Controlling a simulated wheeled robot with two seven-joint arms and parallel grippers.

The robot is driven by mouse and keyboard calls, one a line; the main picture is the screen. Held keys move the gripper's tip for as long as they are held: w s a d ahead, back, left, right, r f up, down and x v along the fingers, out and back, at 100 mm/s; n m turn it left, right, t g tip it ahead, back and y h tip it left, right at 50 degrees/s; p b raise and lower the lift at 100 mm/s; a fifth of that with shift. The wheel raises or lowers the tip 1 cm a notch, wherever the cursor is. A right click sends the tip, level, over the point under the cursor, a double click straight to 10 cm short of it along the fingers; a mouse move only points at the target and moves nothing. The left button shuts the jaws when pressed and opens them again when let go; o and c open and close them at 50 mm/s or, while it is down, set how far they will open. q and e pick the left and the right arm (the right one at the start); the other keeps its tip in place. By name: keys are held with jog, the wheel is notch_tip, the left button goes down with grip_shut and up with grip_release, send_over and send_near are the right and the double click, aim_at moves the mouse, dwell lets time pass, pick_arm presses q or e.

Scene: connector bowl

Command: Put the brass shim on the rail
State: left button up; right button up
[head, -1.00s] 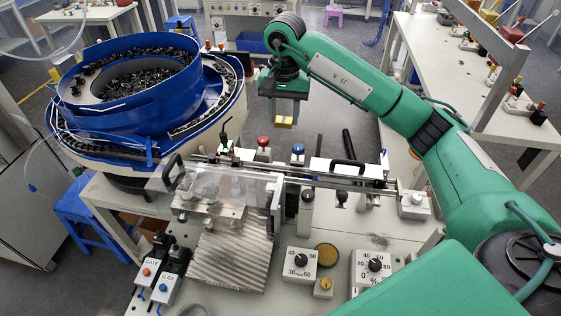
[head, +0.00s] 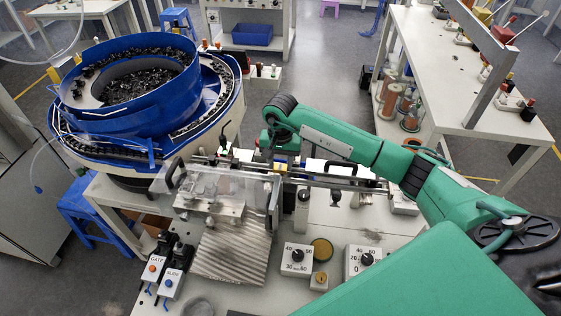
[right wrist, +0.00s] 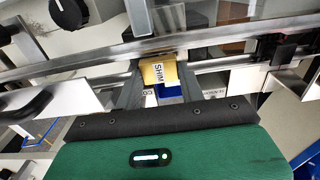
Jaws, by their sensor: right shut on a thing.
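The brass shim (right wrist: 169,73), a yellow block with a "SHIM" label, is between the fingers of my right gripper (right wrist: 160,88) in the right wrist view. My right gripper is shut on it. The metal rail (right wrist: 75,70) runs across just beyond the shim, and the shim overlaps it in this view; I cannot tell whether they touch. The shim shows there as a small yellow patch (head: 281,168) below my right gripper (head: 281,163). My left gripper is out of view.
A blue bowl feeder (head: 128,85) stands at the left. A clear cover (head: 230,188) and a ribbed metal chute (head: 232,250) stand left of centre. Dial boxes (head: 297,258) sit at the front, and a white block (head: 335,167) lies behind the rail.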

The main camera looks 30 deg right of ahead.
aim_at(281, 165)
jog(key=shift+f, duration=0.55)
jog(key=shift+f, duration=0.15)
jog(key=o, duration=1)
jog(key=shift+r+b, duration=2.65)
jog(key=shift+r, duration=3.55)
